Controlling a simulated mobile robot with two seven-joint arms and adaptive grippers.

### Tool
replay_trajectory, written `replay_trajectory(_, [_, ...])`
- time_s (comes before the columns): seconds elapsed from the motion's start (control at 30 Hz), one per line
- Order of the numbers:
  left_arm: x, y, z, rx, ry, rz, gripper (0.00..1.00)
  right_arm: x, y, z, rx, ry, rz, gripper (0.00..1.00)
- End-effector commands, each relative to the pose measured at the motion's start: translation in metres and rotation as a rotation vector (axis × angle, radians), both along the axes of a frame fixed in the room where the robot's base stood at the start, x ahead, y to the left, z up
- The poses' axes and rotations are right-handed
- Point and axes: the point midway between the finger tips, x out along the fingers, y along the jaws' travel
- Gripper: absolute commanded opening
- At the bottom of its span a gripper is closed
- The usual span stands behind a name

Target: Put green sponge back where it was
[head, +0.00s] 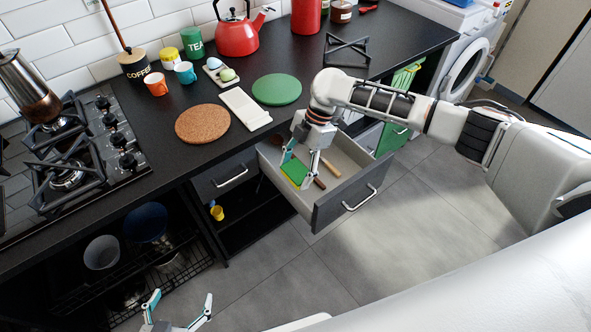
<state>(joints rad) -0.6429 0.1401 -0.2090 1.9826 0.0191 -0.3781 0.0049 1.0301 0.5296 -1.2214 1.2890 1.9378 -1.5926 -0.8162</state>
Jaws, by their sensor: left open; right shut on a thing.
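The green sponge (293,173), with a yellow edge, is inside the open drawer (350,205) below the counter. My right gripper (297,172) reaches down into the drawer and is shut on the sponge, one finger on each side. I cannot tell whether the sponge touches the drawer floor. My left gripper (178,308) is open and empty, low at the bottom of the head view, in front of the lower shelves.
Wooden-handled utensils (326,171) lie in the drawer near the sponge. A closed drawer (222,178) is to its left. Above on the counter are a cork mat (203,124), a white board (245,108) and a green mat (277,89). The floor in front is clear.

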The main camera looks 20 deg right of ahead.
Motion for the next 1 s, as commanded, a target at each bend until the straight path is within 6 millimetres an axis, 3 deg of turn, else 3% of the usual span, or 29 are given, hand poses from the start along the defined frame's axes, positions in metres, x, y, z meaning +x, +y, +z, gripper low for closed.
replay_trajectory(0.43, [0.0, 0.001, -0.002, 0.001, 0.0, 0.001, 0.82, 0.0, 0.001, -0.006, 0.001, -0.002, 0.001, 0.38])
replay_trajectory(0.47, [0.0, 0.001, -0.002, 0.001, 0.0, 0.001, 0.82, 0.0, 0.001, -0.006, 0.001, -0.002, 0.001, 0.61])
replay_trajectory(0.5, [0.0, 0.001, -0.001, 0.001, 0.0, 0.001, 0.82, 0.0, 0.0, -0.005, 0.001, -0.002, 0.001, 0.71])
replay_trajectory(0.53, [0.0, 0.001, -0.001, 0.001, 0.0, 0.001, 0.82, 0.0, 0.0, -0.005, 0.001, -0.002, 0.001, 0.75])
replay_trajectory(0.87, [0.0, 0.001, -0.001, 0.001, -0.001, 0.001, 0.82, 0.001, 0.0, -0.004, 0.0, -0.003, 0.001, 0.75])
replay_trajectory(1.0, [0.001, 0.001, 0.003, -0.001, -0.003, 0.002, 0.82, 0.002, -0.001, 0.006, 0.0, -0.005, -0.001, 0.75])
